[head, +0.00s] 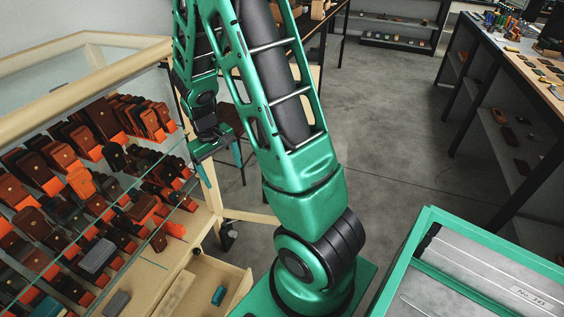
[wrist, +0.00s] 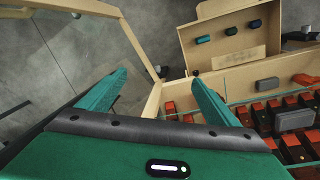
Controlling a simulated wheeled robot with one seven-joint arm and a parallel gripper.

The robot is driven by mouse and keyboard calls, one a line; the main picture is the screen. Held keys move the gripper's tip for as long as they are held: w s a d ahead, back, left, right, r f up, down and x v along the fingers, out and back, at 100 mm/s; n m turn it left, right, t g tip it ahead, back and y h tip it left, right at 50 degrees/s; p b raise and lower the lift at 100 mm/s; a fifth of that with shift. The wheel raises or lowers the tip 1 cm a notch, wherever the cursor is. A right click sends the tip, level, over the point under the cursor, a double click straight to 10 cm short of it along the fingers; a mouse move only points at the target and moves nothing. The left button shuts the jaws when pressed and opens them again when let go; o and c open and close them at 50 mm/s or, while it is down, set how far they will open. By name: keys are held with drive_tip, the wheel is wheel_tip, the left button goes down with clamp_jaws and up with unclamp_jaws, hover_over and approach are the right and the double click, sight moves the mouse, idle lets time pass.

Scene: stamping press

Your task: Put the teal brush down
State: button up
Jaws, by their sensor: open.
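A small teal block-like object (head: 219,295), which looks like the teal brush, lies in an open wooden drawer (head: 239,292) below the display case in the head view. Bristles are too small to make out. My gripper (head: 221,164) is open and empty, above and apart from the drawer. Its fingers (wrist: 160,76) are spread in the wrist view, with nothing between them.
A glass display case (head: 90,62) with brown and orange leather pieces fills the left. Grey blocks (head: 97,256) lie in it and near its edge. A green-framed table (head: 484,232) is at the lower right; a cluttered workbench (head: 520,65) stands behind. The floor between is clear.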

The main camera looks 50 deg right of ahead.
drive_tip(key=s+r+m, duration=0.2)
drive_tip(key=s+r, duration=0.7)
drive_tip(key=s, duration=0.4)
drive_tip(key=s+r+m+y, duration=0.1)
drive_tip(key=s+r+m, duration=0.1)
drive_tip(key=s+r, duration=0.7)
drive_tip(key=s, duration=0.3)
drive_tip(key=shift+s+a+m+y, duration=0.3)
drive_tip(key=shift+s+a, duration=0.1)
drive_tip(key=shift+w+f, duration=0.3)
drive_tip(key=shift+w, duration=0.45)
